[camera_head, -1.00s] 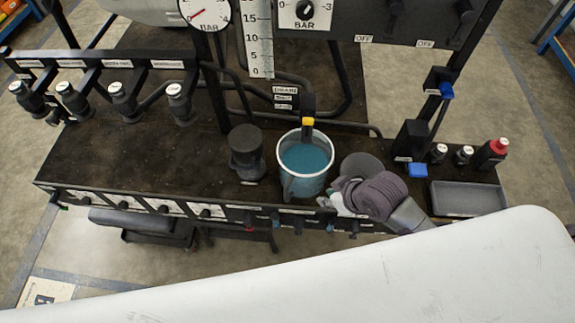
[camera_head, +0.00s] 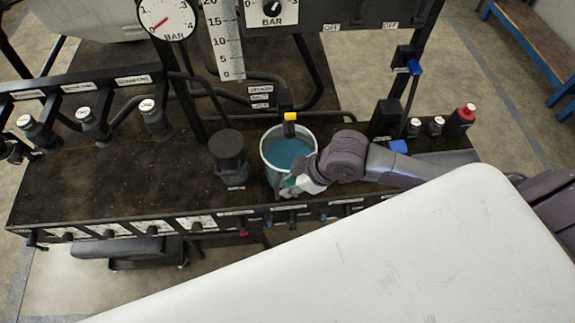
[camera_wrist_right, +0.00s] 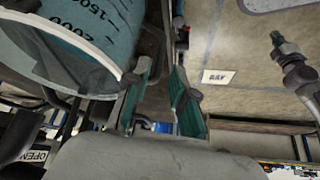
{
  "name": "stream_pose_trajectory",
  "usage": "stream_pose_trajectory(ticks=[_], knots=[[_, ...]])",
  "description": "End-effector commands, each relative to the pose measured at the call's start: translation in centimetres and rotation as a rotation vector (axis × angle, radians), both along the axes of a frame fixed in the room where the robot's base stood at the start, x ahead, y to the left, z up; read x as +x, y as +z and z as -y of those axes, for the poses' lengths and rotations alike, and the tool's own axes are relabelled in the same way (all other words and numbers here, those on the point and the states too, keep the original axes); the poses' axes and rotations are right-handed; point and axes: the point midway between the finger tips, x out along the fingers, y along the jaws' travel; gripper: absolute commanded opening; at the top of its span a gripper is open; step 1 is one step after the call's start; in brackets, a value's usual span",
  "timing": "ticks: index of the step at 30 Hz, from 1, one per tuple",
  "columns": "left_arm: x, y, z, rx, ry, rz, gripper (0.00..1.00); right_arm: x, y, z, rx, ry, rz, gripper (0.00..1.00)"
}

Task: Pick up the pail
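The pail (camera_head: 289,147) is a clear measuring pail with blue liquid, upright on the dark bench under a yellow-tipped spout (camera_head: 290,116). In the right wrist view the pail (camera_wrist_right: 85,35) fills the upper left, with its pale rim and volume marks showing. My right gripper (camera_head: 291,187) is at the pail's near side, low against its wall, where it hides part of the pail. In the wrist view its green-padded fingers (camera_wrist_right: 162,92) stand apart, the left one close beside the pail's wall. I cannot clearly tell whether the pail's handle lies between them.
A black cylinder (camera_head: 230,158) stands just left of the pail. Pipes and a gauge (camera_head: 168,18) rise behind. My white body covers the foreground.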

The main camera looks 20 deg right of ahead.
Motion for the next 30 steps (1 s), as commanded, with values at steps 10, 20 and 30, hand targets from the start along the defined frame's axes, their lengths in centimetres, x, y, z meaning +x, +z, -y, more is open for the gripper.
stream_pose_trajectory(ticks=[10, 20, 30], knots=[[0.0, 0.0, -0.1, 0.001, -0.002, 0.0, 0.0, 1.0, -2.8, -1.4, 0.001, -0.002, -0.001, 0.25], [0.0, 0.0, -0.3, 0.003, -0.003, 0.0, 0.0, 2.2, -6.1, -2.9, -0.002, 0.001, 0.002, 0.25], [0.0, 0.1, -0.3, 0.004, -0.004, 0.001, 0.0, 2.2, -6.2, -2.9, -0.002, 0.001, 0.002, 0.03]])
